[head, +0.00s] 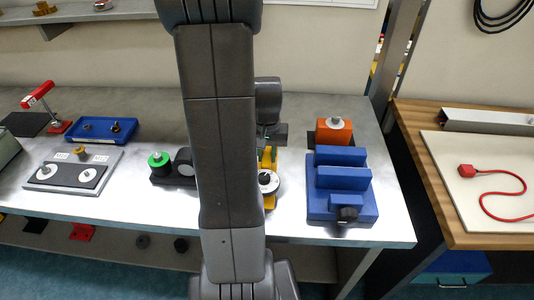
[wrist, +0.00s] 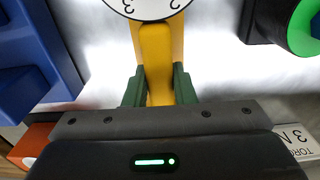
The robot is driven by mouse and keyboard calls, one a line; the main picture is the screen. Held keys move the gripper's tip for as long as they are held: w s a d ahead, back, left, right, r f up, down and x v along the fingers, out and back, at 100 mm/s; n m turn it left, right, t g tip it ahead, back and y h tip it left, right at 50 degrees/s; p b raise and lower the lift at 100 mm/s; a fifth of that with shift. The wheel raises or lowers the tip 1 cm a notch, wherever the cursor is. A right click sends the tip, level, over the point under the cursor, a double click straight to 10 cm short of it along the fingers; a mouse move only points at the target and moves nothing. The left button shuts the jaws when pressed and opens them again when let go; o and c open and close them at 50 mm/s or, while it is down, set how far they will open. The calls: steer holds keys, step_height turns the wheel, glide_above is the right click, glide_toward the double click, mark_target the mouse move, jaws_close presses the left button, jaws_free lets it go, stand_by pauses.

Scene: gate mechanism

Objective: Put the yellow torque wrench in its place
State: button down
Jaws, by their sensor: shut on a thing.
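The yellow torque wrench (head: 270,202) is at the front middle of the metal bench, partly hidden by my arm. Its round white dial (head: 268,182) faces up. In the wrist view the yellow handle (wrist: 156,50) runs from the dial (wrist: 150,6) down between the green fingers of my gripper (wrist: 158,88), one on each side, shut on it. In the head view my gripper (head: 268,143) is over the wrench's far end. I cannot tell whether the wrench touches the bench.
A blue vise-like block (head: 340,178) stands right of the wrench, with an orange box (head: 333,133) behind it. A black holder with a green ring (head: 160,160) is to the left. A printed label (wrist: 296,138) is at the wrist view's lower right. A grey plate (head: 72,172) and blue tray (head: 101,130) lie further left.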

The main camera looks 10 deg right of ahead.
steer(key=c, duration=1.1)
jaws_free()
step_height(320, 180, up, 7)
steer(key=p, duration=0.5)
steer(key=shift+p, duration=0.35)
